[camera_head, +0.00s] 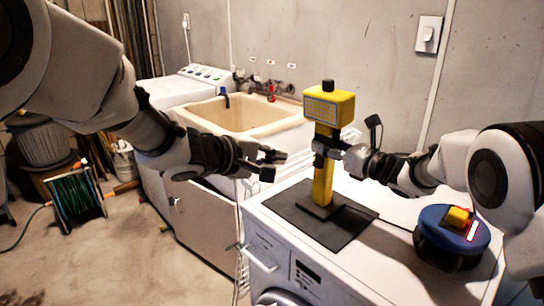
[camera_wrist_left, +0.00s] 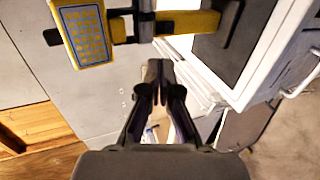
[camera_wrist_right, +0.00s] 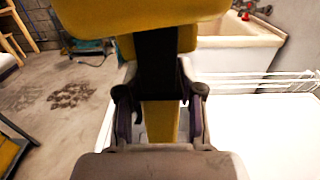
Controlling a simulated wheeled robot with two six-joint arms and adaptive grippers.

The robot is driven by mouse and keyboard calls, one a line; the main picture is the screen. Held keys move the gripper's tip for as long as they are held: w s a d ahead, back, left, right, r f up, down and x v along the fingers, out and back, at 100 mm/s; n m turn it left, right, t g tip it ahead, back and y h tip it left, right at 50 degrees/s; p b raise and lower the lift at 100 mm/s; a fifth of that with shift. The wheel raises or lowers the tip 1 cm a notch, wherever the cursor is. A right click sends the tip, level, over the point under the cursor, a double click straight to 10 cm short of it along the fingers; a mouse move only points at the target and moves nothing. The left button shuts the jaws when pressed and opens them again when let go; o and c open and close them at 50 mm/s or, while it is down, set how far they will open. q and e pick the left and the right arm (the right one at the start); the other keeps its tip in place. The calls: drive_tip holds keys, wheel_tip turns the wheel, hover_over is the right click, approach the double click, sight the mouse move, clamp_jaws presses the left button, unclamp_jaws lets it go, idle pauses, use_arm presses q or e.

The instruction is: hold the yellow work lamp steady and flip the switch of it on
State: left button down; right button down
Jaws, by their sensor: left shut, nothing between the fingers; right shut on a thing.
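The yellow work lamp (camera_head: 323,186) stands upright on a dark mat (camera_head: 364,214) on the white washing machine. Its box-shaped head has a panel of small lights facing front-left, also seen in the left wrist view (camera_wrist_left: 85,35). My right gripper (camera_head: 330,152) is shut on the lamp's post from the right, below the head. In the right wrist view its fingers (camera_wrist_right: 160,108) flank the post, at a dark section. My left gripper (camera_head: 274,165) is shut and empty, to the left of the post and apart from it. Its closed fingertips show in the left wrist view (camera_wrist_left: 158,68). I cannot make out the switch's setting.
A blue-topped round object (camera_head: 440,222) with a yellow and red piece on it sits on the machine at right, near my right arm. A utility sink (camera_head: 290,128) stands behind left. A green hose reel (camera_head: 77,195) is on the floor at far left.

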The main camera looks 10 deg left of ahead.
sight(317, 167)
use_arm(q)
drive_tip(key=shift+s+a+r, duration=0.2)
drive_tip(key=shift+s+a, duration=0.1)
drive_tip(key=shift+s, duration=0.15)
drive_tip(key=shift+s+a+f, duration=0.15)
drive_tip(key=shift+f, duration=0.5)
drive_tip(key=x, duration=1.4)
drive_tip(key=shift+s+f, duration=0.1)
drive_tip(key=shift+f, duration=0.25)
drive_tip(key=shift+a, duration=0.1)
